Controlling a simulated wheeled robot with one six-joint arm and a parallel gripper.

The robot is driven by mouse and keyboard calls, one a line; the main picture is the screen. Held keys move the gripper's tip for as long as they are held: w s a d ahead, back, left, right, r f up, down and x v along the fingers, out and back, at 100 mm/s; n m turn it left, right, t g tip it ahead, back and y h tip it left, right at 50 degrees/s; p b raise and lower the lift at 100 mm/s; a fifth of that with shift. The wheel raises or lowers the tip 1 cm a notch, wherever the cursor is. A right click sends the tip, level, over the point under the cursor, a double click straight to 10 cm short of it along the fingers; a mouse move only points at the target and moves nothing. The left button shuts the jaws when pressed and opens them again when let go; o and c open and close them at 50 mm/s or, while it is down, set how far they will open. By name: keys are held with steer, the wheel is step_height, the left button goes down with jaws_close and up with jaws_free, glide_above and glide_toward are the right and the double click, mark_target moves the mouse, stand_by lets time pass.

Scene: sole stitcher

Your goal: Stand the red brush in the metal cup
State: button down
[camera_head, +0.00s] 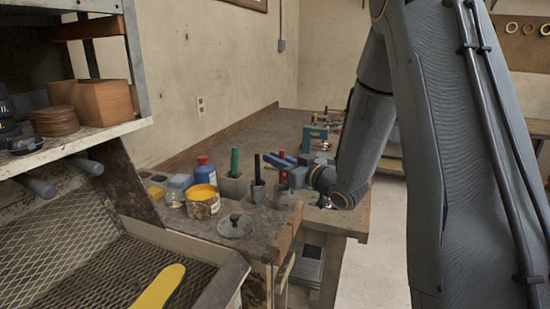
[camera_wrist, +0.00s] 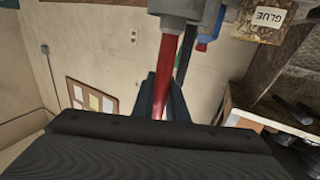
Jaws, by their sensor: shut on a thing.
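My gripper (camera_head: 287,164) is shut on the red brush (camera_head: 282,172) above the workbench. In the wrist view the red brush (camera_wrist: 170,48) runs between the fingers (camera_wrist: 163,88) and away from them toward grey shapes at the top edge. A grey cup (camera_head: 258,193) with a dark-handled brush (camera_head: 257,168) stands just left of the red brush. The red brush looks upright in the head view. Its lower end meets a small grey shape (camera_head: 282,193), and I cannot tell whether it is inside a cup or in front of one.
Left of the cup stand a grey holder (camera_head: 234,187) with a green-handled tool (camera_head: 234,162), a blue bottle (camera_head: 205,175) with a red cap, and a yellow-topped glue jar (camera_head: 202,204). A round lid (camera_head: 235,226) lies in front.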

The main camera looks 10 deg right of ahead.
steer(key=shift+f, duration=0.1)
steer(key=c, duration=1.7)
jaws_free()
steer(key=shift+b+v, duration=1)
steer(key=shift+v, duration=2.95)
